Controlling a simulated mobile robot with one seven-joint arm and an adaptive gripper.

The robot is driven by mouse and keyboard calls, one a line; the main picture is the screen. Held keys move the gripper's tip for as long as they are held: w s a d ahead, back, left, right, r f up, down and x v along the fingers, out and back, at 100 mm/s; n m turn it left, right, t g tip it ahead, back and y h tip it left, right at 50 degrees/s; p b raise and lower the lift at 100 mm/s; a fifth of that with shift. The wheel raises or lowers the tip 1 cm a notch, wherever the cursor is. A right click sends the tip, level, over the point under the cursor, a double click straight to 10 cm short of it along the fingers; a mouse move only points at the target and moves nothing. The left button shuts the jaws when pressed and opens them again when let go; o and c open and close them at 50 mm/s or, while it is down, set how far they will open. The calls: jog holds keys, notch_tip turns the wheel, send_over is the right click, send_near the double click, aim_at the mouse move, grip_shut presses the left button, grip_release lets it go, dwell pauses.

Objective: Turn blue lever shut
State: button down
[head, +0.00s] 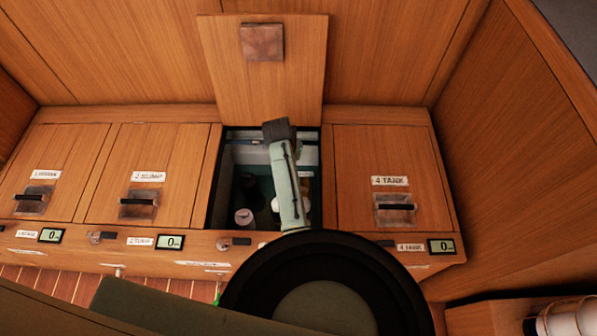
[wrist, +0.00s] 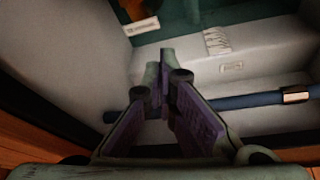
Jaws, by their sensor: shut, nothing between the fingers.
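A dark blue bar (wrist: 245,101) with a copper-coloured band (wrist: 296,95) runs across the pale compartment wall in the wrist view. A short blue length (head: 241,142) also shows at the back of the open compartment in the head view. I cannot tell whether this bar is the blue lever or a pipe; no separate blue handle shows clearly. My gripper (wrist: 164,57), with purple-padded fingers, is shut and empty. It crosses in front of the bar and hides its middle; contact cannot be told. In the head view my arm covers the compartment's right part.
The open compartment (head: 211,190) has its wooden lid (head: 222,70) raised behind it. White round fittings (head: 243,216) sit low inside. Closed hatches flank it, including one labelled 4 (head: 392,150). Its wooden rims are close around my arm. The compartment's left part looks clearer.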

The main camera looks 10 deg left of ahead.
jog(key=w+f+m+b, duration=0.1)
jog(key=w+f, duration=0.3)
jog(key=f, duration=0.6)
jog(key=shift+s+r+p, duration=0.15)
jog(key=shift+s+p, duration=0.1)
jog(key=shift+s, duration=0.9)
jog(key=shift+s+r+p, duration=0.15)
jog(key=shift+s+p, duration=0.05)
jog(key=shift+s, duration=0.95)
jog(key=shift+a, duration=0.1)
jog(key=s+p, duration=0.1)
jog(key=s+a+p, duration=0.1)
jog(key=shift+r+p, duration=0.1)
jog(key=shift+p, duration=0.3)
